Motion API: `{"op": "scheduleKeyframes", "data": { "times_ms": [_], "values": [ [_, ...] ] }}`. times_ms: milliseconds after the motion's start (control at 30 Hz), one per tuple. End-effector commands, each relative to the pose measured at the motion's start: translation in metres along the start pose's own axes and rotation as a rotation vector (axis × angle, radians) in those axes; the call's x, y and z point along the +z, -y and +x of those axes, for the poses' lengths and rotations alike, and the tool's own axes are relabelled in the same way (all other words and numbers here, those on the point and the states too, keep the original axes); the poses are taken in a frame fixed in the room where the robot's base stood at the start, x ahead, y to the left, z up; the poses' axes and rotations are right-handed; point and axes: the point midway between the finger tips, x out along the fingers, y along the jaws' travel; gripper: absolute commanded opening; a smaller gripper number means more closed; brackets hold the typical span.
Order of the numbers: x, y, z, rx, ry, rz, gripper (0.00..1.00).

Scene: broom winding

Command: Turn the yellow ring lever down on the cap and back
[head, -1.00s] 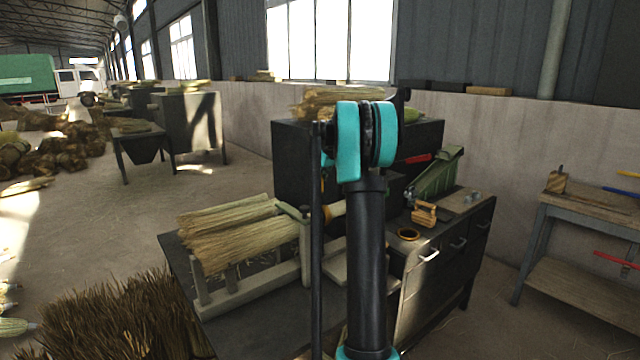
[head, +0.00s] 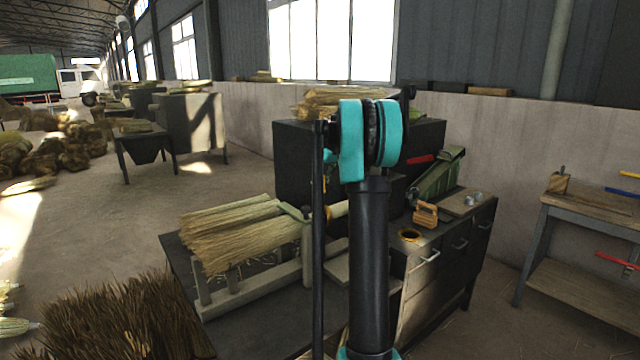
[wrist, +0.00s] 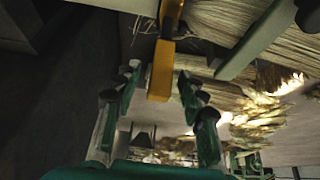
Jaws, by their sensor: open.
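In the wrist view, my gripper (wrist: 158,78) is open, with one green-and-black finger on each side. The yellow lever (wrist: 160,72) hangs down between the fingers, with its lower end near the fingertips. Touch cannot be told. The cap is not clear in the wrist view. In the head view, a bundle of broom straw (head: 240,235) lies on a wooden cradle, and its narrow right end meets a yellowish part (head: 328,212), partly hidden behind my arm. My gripper is hidden there too.
A dark bench (head: 235,330) carries the cradle. Right of my arm, a cabinet (head: 445,262) holds a wooden block tool (head: 425,213), a dark ring (head: 410,235) and a green tool (head: 438,175). A workbench (head: 580,205) stands at far right. Brown bristles (head: 120,320) are at front left.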

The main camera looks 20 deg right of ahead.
Motion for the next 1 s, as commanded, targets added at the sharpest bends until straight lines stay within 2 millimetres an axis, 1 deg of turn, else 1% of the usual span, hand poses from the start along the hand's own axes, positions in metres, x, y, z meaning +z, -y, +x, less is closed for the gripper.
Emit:
{"op": "scheduleKeyframes", "data": {
  "times_ms": [33,100,300,400,500,667,1000],
  "values": [
    [0.001,0.000,-0.011,0.000,0.000,0.001,0.41],
    [0.000,0.000,-0.026,0.000,0.000,0.000,0.41],
    [0.000,0.000,-0.065,0.000,0.000,0.001,0.41],
    [0.000,0.000,-0.080,0.000,-0.001,0.000,0.41],
    [0.000,0.000,-0.090,0.000,-0.001,0.000,0.41],
    [0.000,0.001,-0.097,0.000,-0.001,-0.001,0.41],
    [0.000,0.001,-0.097,-0.001,-0.001,-0.001,0.41]
  ]
}}
